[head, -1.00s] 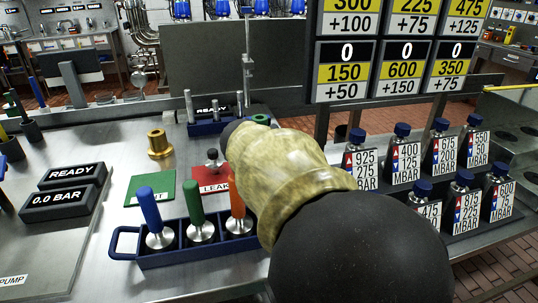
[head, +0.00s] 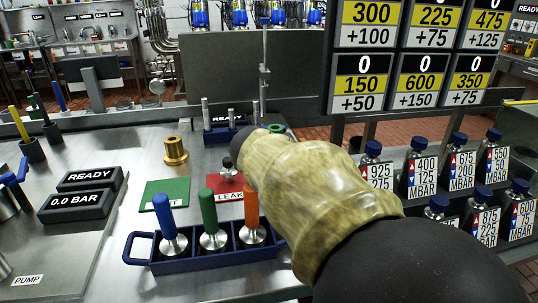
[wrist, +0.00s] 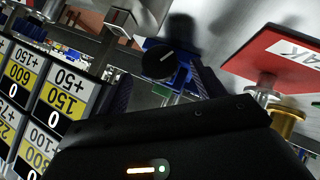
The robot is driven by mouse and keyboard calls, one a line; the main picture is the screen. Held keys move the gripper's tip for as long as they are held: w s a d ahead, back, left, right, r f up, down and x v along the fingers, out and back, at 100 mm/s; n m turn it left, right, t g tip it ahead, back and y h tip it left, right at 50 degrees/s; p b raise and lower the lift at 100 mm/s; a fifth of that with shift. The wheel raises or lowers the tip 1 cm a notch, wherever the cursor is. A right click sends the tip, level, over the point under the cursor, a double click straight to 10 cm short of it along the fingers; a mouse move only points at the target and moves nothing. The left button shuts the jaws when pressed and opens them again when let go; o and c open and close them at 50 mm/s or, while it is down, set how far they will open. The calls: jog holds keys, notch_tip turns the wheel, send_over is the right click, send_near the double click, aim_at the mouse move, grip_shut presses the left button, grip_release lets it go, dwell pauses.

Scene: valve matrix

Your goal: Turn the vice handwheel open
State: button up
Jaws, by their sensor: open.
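In the wrist view a round black knob with a white line (wrist: 158,62) sits against a blue body (wrist: 180,75); this looks like the vice handwheel. My gripper (wrist: 165,84) is open, with one dark finger on either side of the knob's near side. I cannot tell whether either finger touches it. In the head view my forearm hides the gripper and the knob. A blue base with a READY display (head: 222,132) and a green ring (head: 277,128) show just past my arm.
A red LEAK mat (head: 224,184) with a small black-knobbed piece, a green mat (head: 165,192) and a brass fitting (head: 175,151) lie left of my arm. A blue rack (head: 205,256) holds three coloured handles in front. Labelled bottles (head: 420,175) stand right.

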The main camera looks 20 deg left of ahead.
jog(key=p+v, duration=0.1)
jog(key=v, duration=1.3)
jog(key=shift+s, duration=0.2)
jog(key=shift+r, duration=0.2)
